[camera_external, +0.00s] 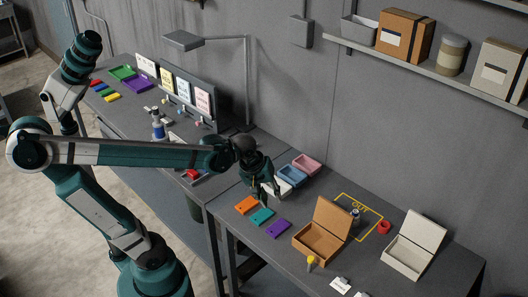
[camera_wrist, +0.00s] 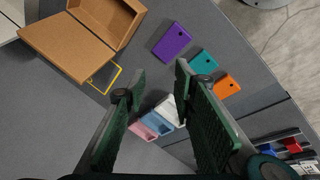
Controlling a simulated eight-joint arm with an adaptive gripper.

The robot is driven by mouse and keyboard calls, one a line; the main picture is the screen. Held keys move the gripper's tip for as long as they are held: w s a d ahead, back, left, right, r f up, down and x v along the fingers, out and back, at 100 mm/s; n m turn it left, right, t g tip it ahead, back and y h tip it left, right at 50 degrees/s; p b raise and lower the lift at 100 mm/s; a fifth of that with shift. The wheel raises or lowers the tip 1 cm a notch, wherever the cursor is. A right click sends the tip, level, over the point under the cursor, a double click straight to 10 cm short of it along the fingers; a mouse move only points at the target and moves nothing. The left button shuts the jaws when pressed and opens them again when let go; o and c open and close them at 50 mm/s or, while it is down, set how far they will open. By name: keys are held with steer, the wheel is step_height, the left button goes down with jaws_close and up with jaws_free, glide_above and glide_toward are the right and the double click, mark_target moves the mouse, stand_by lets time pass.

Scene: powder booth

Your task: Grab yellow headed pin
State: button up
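A small upright pin-like piece with a yellow head (camera_external: 311,260) stands on the near table in front of the open brown box, close to the table's front edge. I do not see it in the wrist view. My gripper (camera_external: 264,192) is above the table, to the left of the yellow-headed piece and well apart from it. In the wrist view my gripper (camera_wrist: 160,79) has its two fingers spread with nothing between them.
The open brown box (camera_external: 318,243) stands beside the yellow-headed piece. Orange (camera_external: 246,205), teal (camera_external: 262,217) and purple (camera_external: 278,229) plates lie left of it. Pink and blue trays (camera_external: 291,172) are behind.

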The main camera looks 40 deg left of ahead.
steer(key=d+n+g+p, duration=0.2)
steer(key=d+n+p, duration=0.3)
steer(key=d, duration=0.9)
steer(key=n+g+y+p, duration=0.1)
steer(key=n+g+p, duration=0.1)
steer(key=n+p, duration=0.25)
glide_above(311, 258)
steer(key=f, duration=0.2)
steer(key=shift+w+a+f+b, duration=0.15)
steer(key=shift+w+f+b, duration=0.05)
steer(key=shift+f+b, duration=0.2)
step_height(311, 258, down, 6)
steer(key=shift+s+r, duration=0.1)
steer(key=shift+r, duration=0.15)
steer(key=shift+f, duration=0.4)
steer(key=shift+f, duration=0.15)
steer(key=shift+f, duration=1.15)
steer(key=shift+f, duration=0.1)
steer(key=shift+s+d+f+b, duration=0.1)
steer(key=shift+f+b, duration=0.1)
steer(key=shift+f, duration=1.05)
steer(key=shift+d+f+b, duration=0.1)
steer(key=shift+f+b, duration=0.05)
steer(key=shift+f, duration=1.05)
